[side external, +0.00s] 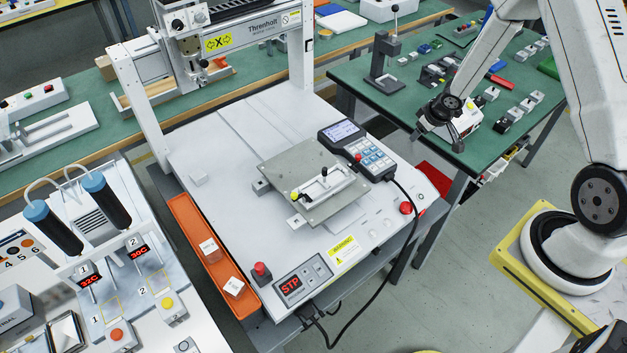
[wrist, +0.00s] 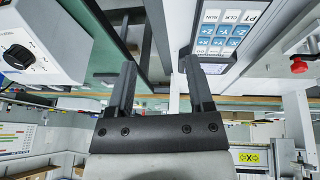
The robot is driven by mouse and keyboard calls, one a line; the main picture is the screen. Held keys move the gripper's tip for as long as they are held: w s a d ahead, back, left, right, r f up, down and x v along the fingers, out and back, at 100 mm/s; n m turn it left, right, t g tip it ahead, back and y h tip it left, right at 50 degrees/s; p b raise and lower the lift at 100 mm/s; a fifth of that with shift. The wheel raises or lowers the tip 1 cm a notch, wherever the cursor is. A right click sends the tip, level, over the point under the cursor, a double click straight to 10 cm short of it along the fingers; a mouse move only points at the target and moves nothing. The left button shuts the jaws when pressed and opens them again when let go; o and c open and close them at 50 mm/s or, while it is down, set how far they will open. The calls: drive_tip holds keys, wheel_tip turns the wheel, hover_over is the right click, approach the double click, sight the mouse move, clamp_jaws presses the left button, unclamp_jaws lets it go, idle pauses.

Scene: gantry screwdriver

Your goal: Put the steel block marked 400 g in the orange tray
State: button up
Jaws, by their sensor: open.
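The orange tray (side external: 186,213) is a long narrow tray along the left side of the white gantry machine. Two pale blocks with small labels sit in it, one near the middle (side external: 209,249) and one near the front end (side external: 234,287). The labels are too small to read, so I cannot tell which block is marked 400 g. My gripper (side external: 445,135) is open, high at the right, well away from the tray; its two fingers (wrist: 158,85) show empty in the wrist view.
A keypad pendant (side external: 357,149) with a black cable lies on the machine, right of the fixture plate (side external: 314,187). The gantry post and a red stop button (side external: 261,270) stand near the tray. The green bench (side external: 400,100) behind my gripper holds a press and several small parts.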

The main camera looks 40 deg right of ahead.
drive_tip(key=s+a+r, duration=0.3)
drive_tip(key=a+r, duration=0.8)
drive_tip(key=r, duration=0.1)
drive_tip(key=s+a+r+g+y, duration=0.1)
drive_tip(key=s+a+r, duration=0.4)
drive_tip(key=s+a, duration=0.5)
drive_tip(key=shift+a+g, duration=0.3)
drive_tip(key=shift+o, duration=0.2)
